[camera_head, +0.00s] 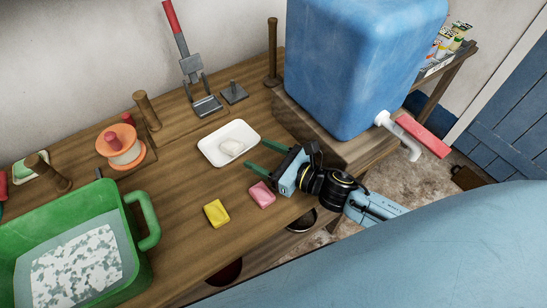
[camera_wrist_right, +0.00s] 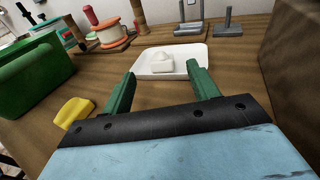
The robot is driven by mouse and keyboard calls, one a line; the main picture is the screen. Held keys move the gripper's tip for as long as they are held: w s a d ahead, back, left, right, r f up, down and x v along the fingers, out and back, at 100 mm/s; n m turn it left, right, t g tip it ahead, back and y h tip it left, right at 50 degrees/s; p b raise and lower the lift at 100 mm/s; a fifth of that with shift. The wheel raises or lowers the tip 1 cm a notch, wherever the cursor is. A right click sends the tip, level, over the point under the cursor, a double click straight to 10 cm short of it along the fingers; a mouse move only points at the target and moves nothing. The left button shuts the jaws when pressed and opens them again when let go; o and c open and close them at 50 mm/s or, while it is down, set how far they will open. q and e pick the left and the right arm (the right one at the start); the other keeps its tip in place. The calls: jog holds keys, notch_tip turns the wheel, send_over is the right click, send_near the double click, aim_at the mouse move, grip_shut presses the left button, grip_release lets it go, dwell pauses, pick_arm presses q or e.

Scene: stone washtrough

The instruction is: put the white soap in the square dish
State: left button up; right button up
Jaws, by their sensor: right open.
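The white soap (camera_head: 231,147) lies in a white, roughly square dish (camera_head: 207,151) with rounded corners on the wooden bench. In the right wrist view the soap (camera_wrist_right: 161,62) sits inside the low rim of the dish (camera_wrist_right: 190,50). My right gripper (camera_head: 258,155) is open and empty, just right of the dish, its green fingers pointing toward it. In the wrist view its fingertips (camera_wrist_right: 160,74) are apart, on the near side of the dish, with the soap beyond and between them. My left gripper is not in view.
Yellow (camera_head: 216,213) and pink (camera_head: 262,195) soaps lie near the bench's front edge. A green basin (camera_head: 146,222) stands left, a spool (camera_head: 120,145) behind it. Grey metal fixtures (camera_head: 207,106) stand behind the dish. A blue water tank (camera_head: 350,65) with a tap stands right.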

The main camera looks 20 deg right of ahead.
jog(key=v, duration=0.2)
jog(key=shift+s+d+r, duration=0.1)
jog(key=shift+s+d, duration=0.1)
jog(key=shift+s, duration=0.15)
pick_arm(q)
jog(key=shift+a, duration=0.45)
pick_arm(e)
jog(key=shift+s+d, duration=0.1)
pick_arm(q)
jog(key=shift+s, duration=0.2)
